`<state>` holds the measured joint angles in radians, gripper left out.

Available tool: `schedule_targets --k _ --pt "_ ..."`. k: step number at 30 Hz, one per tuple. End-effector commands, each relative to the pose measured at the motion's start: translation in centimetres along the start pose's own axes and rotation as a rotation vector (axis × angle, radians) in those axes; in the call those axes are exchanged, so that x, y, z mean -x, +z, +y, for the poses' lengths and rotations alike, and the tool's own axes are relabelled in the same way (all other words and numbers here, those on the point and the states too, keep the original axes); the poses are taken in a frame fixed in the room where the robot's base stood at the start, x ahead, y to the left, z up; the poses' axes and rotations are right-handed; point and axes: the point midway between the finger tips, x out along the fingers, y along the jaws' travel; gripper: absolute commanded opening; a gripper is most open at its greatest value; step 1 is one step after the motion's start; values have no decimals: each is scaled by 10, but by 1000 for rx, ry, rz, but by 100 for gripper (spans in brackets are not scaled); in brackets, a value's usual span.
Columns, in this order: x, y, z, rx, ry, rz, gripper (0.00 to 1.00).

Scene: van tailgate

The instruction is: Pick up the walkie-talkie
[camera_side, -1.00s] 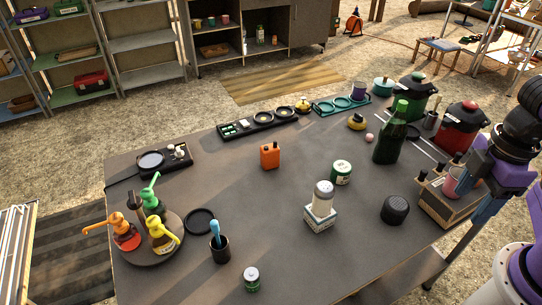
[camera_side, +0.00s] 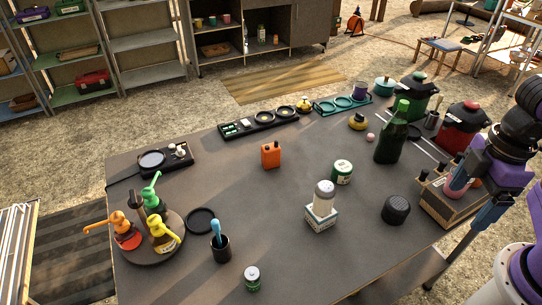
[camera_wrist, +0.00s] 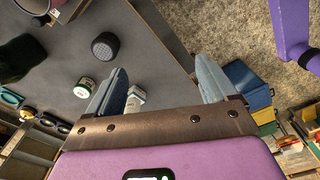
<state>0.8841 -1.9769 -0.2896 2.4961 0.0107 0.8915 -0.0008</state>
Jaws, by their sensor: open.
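A small orange upright block with a dark stub on top (camera_side: 271,155) stands on the table, left of the green-and-white can; it is the likeliest walkie-talkie, but too small to be sure. I cannot make it out in the wrist view. My gripper (camera_wrist: 165,82) is open and empty, with its two blue-grey fingers wide apart. In the side view my gripper is at the right edge of the table, near the wooden rack, far from the orange block. The wrist view looks past the fingers at the table edge and the floor.
A white shaker on a patterned box (camera_side: 322,208), a green-and-white can (camera_side: 342,172), a black round object (camera_side: 395,209) and a tall green bottle (camera_side: 390,138) stand between my gripper and the orange block.

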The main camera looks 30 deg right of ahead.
Motion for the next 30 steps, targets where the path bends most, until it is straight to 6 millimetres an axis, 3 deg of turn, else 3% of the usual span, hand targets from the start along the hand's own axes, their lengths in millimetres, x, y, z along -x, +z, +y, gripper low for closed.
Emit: schedule_targets --k 4,8,14,18,24,30 --pt "-9 -45 4 -57 -32 72 85" --pt "-23 -108 16 -152 -61 185 85" --pt "-47 -202 48 -320 -63 372 85" --pt "-66 -259 81 -446 -25 498 85" --pt "-96 -320 138 -625 83 667 85" --pt "-128 -351 200 -791 258 815 85"
